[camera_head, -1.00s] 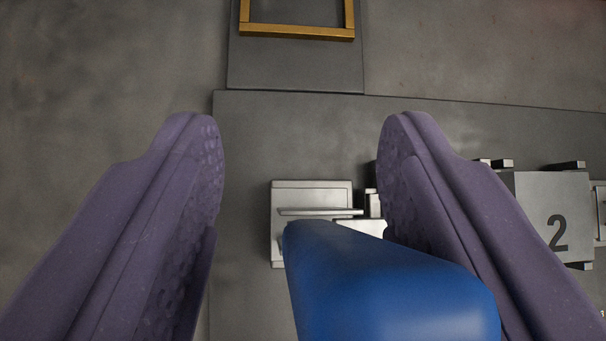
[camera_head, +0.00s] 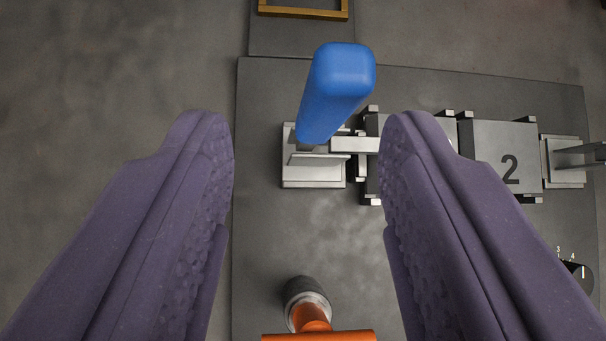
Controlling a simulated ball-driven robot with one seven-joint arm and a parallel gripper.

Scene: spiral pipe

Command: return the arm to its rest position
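My gripper (camera_head: 308,125) shows as two purple textured fingers, wide apart with nothing between their tips. It is above a dark grey panel (camera_head: 300,235). A blue handle (camera_head: 337,85) stands up from a metal bracket (camera_head: 314,170) on the panel and appears beyond the fingertips, in the gap's upper part. No contact between the fingers and the handle shows. The rest of my arm is out of view.
Metal blocks, one marked "2" (camera_head: 500,155), lie right of the bracket. An orange handle (camera_head: 318,335) on a dark round base is at the bottom. A black knob (camera_head: 577,276) is at right. A gold frame (camera_head: 302,13) is at the top. Bare floor lies left.

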